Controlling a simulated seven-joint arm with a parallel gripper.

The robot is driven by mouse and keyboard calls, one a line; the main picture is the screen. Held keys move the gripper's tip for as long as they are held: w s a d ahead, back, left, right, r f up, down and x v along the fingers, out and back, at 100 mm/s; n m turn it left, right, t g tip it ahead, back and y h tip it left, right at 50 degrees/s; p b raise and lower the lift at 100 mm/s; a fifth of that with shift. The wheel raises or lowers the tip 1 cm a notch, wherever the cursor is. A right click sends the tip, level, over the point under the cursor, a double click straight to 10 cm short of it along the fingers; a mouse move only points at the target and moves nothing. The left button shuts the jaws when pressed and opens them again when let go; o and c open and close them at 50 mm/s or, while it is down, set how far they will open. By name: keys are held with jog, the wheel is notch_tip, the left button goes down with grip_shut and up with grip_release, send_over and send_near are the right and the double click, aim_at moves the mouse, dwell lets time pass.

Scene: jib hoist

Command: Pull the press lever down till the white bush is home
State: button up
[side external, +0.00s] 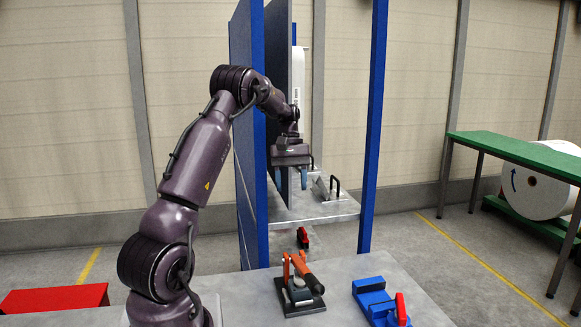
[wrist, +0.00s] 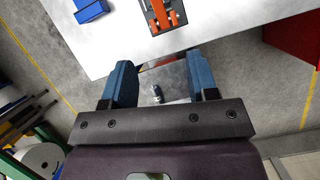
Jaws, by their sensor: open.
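A small device with orange arms, perhaps the press, stands on a dark base plate (side external: 300,303) on the grey table. The orange parts (wrist: 163,14) also show at the top edge of the wrist view, partly cut off. I cannot make out a white bush in either view. My gripper (side external: 304,176) is high above and behind the device, well apart from it. In the wrist view its two blue fingers (wrist: 162,82) are spread wide, with no object held between them.
A blue vise-like block with a red handle (side external: 400,309) stands on the table's right. Behind the table is a blue-posted rack (side external: 373,130) with a grey shelf (side external: 325,209) carrying black handles, close to my gripper. A red box (side external: 55,298) is at left, a green bench (side external: 520,155) at right.

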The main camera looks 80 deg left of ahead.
jog(key=shift+v, duration=2)
jog(key=shift+c, duration=0.3)
jog(key=shift+w+d, duration=0.2)
jog(key=c, duration=0.4)
jog(key=shift+m+g, duration=0.3)
jog(key=shift+m, duration=0.4)
jog(key=w+d, duration=0.1)
jog(key=w+d+r, duration=0.1)
jog(key=d, duration=0.1)
jog(key=w+d, duration=0.1)
jog(key=shift+d+r, duration=0.25)
jog(key=shift+r, duration=0.15)
grip_shut()
jog(key=m+g+y, duration=0.1)
jog(key=m+y, duration=0.1)
jog(key=m, duration=1.3)
send_over(316, 279)
jog(key=w+a, duration=0.3)
jog(key=a, duration=0.1)
notch_tip(316, 279, down, 5)
jog(key=shift+n, duration=0.3)
jog(key=x, duration=1.3)
jog(key=shift+s+d+f, duration=0.1)
jog(key=shift+s+d, duration=0.05)
jog(key=shift+d, duration=0.05)
